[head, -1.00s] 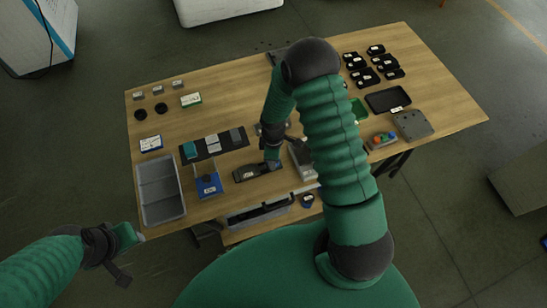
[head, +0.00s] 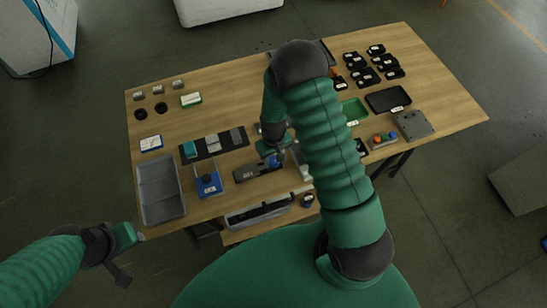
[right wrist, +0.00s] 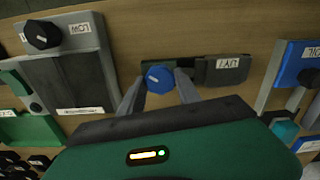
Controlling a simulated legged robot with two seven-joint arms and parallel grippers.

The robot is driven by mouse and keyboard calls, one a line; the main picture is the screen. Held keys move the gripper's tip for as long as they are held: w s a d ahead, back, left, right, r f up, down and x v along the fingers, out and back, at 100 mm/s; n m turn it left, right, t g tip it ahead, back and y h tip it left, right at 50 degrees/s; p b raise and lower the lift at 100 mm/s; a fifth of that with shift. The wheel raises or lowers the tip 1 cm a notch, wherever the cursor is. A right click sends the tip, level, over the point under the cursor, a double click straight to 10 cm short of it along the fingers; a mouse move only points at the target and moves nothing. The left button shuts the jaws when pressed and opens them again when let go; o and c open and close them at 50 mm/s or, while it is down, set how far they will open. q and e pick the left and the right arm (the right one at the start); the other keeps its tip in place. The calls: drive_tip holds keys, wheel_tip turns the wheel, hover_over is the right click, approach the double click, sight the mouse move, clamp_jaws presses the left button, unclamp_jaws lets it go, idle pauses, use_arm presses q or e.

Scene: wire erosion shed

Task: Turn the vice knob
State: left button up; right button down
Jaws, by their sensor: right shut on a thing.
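The vice (head: 250,172) is a dark, low block with a white label on the table's front middle part. In the right wrist view it appears as a dark bar with a label block (right wrist: 222,68) on its right. Its round blue knob (right wrist: 159,78) has a pale mark on its face. My right gripper (right wrist: 158,88) has its two grey fingers shut on the knob, one on each side. In the head view my right gripper (head: 272,160) is over the vice's right end. My left gripper (head: 136,238) is off the table's front left, away from the vice; its jaws are unclear.
A blue-based holder (head: 208,184) and a grey bin (head: 160,188) stand left of the vice. A grey labelled fixture with a black knob (right wrist: 43,35) and a blue fixture (right wrist: 297,62) flank it in the wrist view. My right arm hides part of the table.

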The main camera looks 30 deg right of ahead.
sight(273, 159)
drive_tip(key=m, duration=0.4)
drive_tip(key=shift+w+d+r+m, duration=0.1)
drive_tip(key=shift+w+r+m, duration=0.05)
drive_tip(key=shift+w+m, duration=0.15)
idle(0.5)
drive_tip(key=c, duration=1.2)
unclamp_jaws()
drive_tip(key=o, duration=0.3)
drive_tip(key=shift+s, duration=0.1)
drive_tip(key=shift+o, duration=0.2)
wheel_tip(273, 159, up, 17)
drive_tip(key=shift+f, duration=0.2)
